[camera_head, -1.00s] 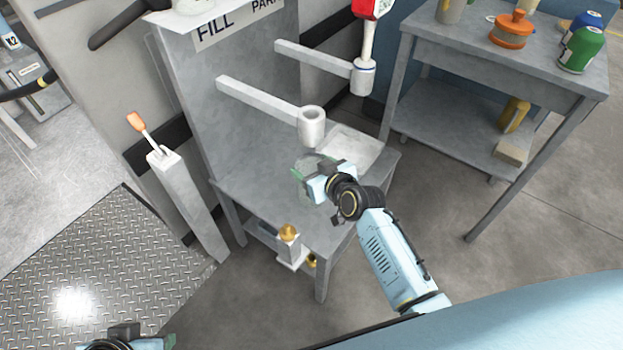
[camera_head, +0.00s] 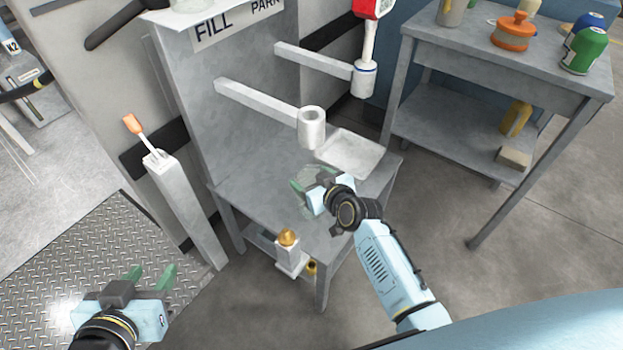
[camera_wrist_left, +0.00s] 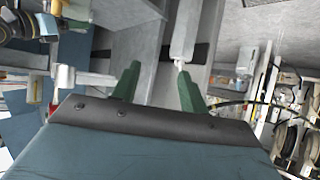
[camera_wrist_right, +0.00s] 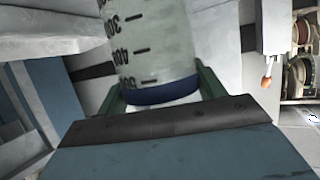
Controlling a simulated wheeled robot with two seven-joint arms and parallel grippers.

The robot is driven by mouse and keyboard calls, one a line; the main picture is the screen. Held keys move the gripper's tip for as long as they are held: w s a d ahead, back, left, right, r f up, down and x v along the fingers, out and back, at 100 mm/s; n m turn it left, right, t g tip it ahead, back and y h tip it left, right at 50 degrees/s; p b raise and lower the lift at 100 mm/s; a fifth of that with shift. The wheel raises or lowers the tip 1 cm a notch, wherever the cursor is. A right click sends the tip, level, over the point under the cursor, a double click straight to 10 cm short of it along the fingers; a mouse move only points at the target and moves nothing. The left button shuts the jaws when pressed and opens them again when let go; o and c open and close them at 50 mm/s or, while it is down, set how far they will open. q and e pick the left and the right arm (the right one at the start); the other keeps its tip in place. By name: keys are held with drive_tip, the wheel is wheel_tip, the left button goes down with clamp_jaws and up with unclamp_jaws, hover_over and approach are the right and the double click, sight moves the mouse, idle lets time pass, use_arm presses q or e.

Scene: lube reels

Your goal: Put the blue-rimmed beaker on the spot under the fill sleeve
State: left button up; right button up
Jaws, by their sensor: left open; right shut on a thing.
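The beaker with a dark blue rim and printed scale (camera_wrist_right: 155,50) is between the green fingers of my right gripper (camera_wrist_right: 158,95), which is shut on it. In the head view my right gripper (camera_head: 308,182) is over the grey bench (camera_head: 245,190), in front of and below the white fill sleeve (camera_head: 311,128). There the clear beaker is hard to make out, and I cannot tell whether it touches the bench. My left gripper (camera_head: 150,276) is open and empty at the lower left. Its green fingers also show in the left wrist view (camera_wrist_left: 158,88).
A second sleeve (camera_head: 363,80) holds a red-topped tool (camera_head: 368,35) behind the fill sleeve. A pale square plate (camera_head: 350,152) lies on the bench. A post with an orange-handled lever (camera_head: 135,125) stands left. A side table (camera_head: 480,60) with several containers stands right.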

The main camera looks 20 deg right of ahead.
drive_tip(key=shift+f, duration=0.1)
drive_tip(key=o, duration=1.3)
drive_tip(key=shift+c, duration=0.2)
